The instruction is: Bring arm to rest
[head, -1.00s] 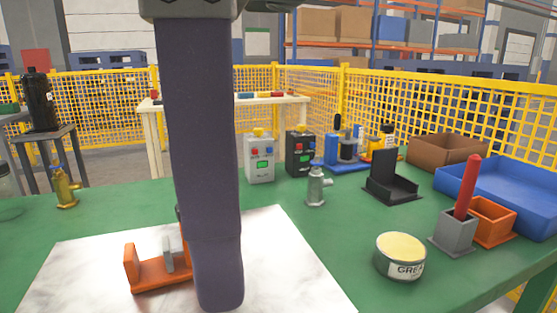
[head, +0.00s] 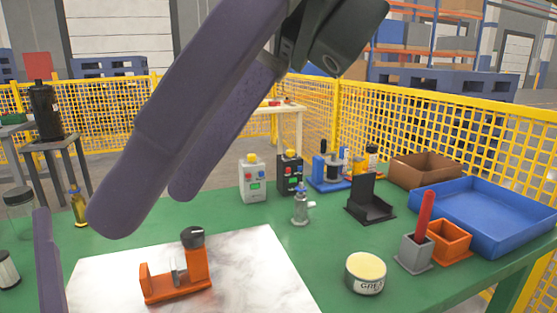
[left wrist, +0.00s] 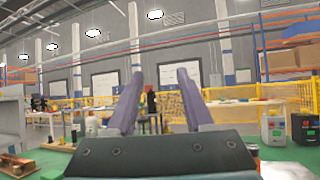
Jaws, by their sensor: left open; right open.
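My right gripper (head: 147,208) reaches in from the top right of the head view, large and close to the camera. Its two long purple fingers are apart with nothing between them, above the green table (head: 235,222). My left gripper (left wrist: 160,74) shows in the left wrist view with its two purple fingers apart and empty. In the head view, a purple finger stands at the lower left edge. An orange fixture (head: 178,286) with a grey plate and a black knob (head: 193,237) sits on the white marbled sheet (head: 245,270), below my right gripper and clear of it.
A grease tin (head: 366,274), grey holder with red stick (head: 415,252), orange bin (head: 450,241), blue tray (head: 490,212) and black stand (head: 370,203) occupy the table's right. Yellow mesh fencing (head: 430,140) encloses the area.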

